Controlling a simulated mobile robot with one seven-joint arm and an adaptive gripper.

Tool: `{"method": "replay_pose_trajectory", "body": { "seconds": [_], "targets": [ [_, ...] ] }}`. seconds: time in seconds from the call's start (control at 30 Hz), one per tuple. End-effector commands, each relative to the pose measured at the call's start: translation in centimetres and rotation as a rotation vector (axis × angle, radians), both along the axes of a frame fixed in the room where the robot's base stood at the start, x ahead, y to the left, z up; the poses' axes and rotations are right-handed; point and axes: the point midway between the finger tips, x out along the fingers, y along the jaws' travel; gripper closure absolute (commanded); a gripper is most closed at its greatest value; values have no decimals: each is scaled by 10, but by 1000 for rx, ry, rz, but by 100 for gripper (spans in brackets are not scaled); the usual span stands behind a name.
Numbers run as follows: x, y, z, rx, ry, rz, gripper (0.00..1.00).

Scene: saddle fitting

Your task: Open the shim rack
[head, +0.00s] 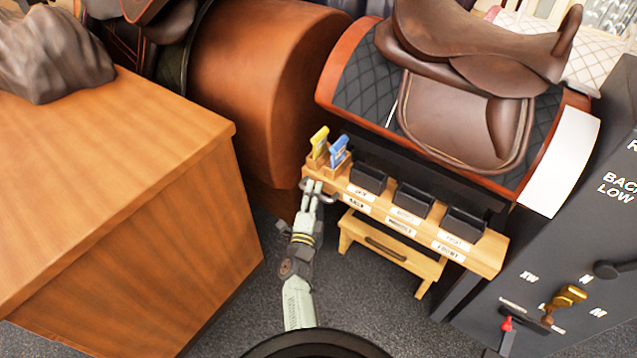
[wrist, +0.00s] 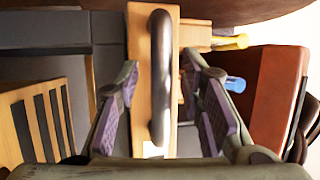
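The shim rack (head: 475,256) is a long wooden ledge below the saddle, carrying black bins and white labels. A dark curved handle (wrist: 160,75) is fixed to the wood at its left end in the head view. My gripper (head: 316,190) is at that end. In the wrist view, my gripper (wrist: 163,70) has its two purple-padded fingers apart, one on each side of the handle. Gaps show between handle and pads, so it is open and holds nothing. In the head view the fingers partly hide the handle.
A yellow-topped item (head: 319,140) and a blue-topped item (head: 339,149) stand on the rack's left end. A small wooden stool (head: 425,268) stands beneath it. A large wooden cabinet (head: 190,250) is at left, a dark labelled panel (head: 590,250) at right.

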Motion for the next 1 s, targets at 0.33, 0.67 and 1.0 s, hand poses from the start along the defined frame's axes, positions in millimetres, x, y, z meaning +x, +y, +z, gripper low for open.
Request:
{"method": "replay_pose_trajectory", "body": {
  "seconds": [0.33,0.67,1.0],
  "targets": [
    [0,1,0,0,0,1,67],
    [0,1,0,0,0,0,89],
    [0,1,1,0,0,1,100]
  ]
}}
